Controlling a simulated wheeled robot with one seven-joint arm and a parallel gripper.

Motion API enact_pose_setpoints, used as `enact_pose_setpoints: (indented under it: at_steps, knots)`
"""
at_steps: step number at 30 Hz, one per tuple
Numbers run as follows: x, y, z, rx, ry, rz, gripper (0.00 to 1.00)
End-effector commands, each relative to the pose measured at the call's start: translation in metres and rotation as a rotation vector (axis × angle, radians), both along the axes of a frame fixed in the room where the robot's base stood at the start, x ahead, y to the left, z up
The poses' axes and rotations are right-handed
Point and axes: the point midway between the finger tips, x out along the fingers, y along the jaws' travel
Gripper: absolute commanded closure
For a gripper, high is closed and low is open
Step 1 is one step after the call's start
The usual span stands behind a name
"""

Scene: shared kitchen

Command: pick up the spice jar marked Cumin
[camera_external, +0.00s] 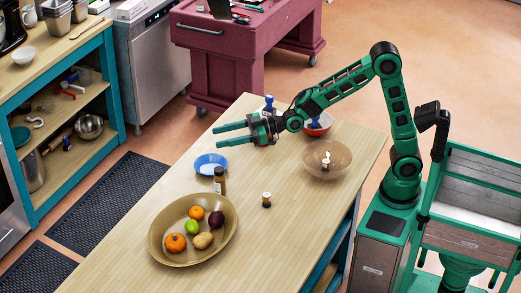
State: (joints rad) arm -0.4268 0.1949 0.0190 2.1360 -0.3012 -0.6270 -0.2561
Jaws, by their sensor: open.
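A brown jar (219,180) with a pale label stands between the blue dish and the fruit bowl. Another small dark item with a white top (326,163) shows at the glassy brown bowl. The lettering is too small to read, so I cannot tell which is Cumin. My green gripper (216,136) is open and empty, pointing left above the table's far part, apart from all the jars.
A large oval fruit bowl (158,251) fills the near left. A blue dish (210,165) lies beyond it. The brown bowl (308,158) and a red bowl (326,128) are near the arm. A blue-topped item (269,102) stands at the back. The table's near right is clear.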

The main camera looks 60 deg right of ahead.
Motion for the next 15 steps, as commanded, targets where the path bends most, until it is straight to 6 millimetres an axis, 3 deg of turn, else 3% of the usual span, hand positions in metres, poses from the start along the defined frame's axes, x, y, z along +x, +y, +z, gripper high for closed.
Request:
enact_pose_setpoints:
  at_steps: [1, 3, 7, 15]
  knots:
    - [-0.007, 0.024, -0.001, 0.044, -0.023, 0.032, 0.48]
    - [-0.016, 0.048, 0.002, 0.103, -0.056, 0.06, 0.48]
    - [-0.013, 0.044, -0.031, 0.105, -0.057, 0.053, 0.48]
    - [-0.013, 0.043, -0.061, 0.105, -0.06, 0.054, 0.48]
